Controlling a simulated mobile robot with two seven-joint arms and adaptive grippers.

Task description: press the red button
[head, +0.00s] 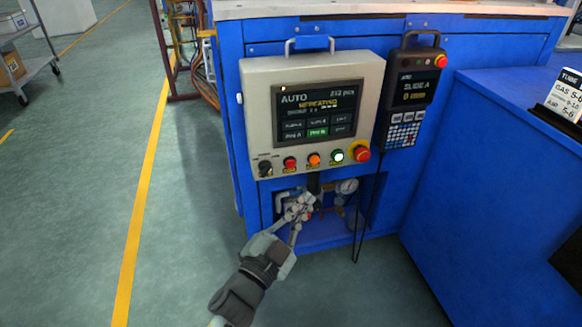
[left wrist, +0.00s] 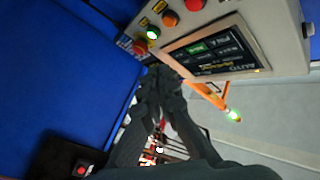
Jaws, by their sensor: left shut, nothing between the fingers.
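The grey control panel (head: 250,90) hangs on the front of the blue machine. Along its lower edge are a black selector knob (head: 265,169), a small red button (head: 290,163), an orange button (head: 314,159), a lit green button (head: 338,156) and a larger red mushroom button (head: 362,154). My left gripper (head: 309,200) is shut and empty, below the button row in the head view. In the left wrist view, its dark fingers (left wrist: 158,80) show below the lit green button (left wrist: 152,33) and the mushroom button (left wrist: 140,46). My right gripper is not in view.
A handheld pendant (head: 410,90) with its own red button (head: 441,61) hangs right of the panel. A pressure gauge (head: 347,187) and pipes sit in an opening under the panel. A blue cabinet (head: 490,160) stands at the right.

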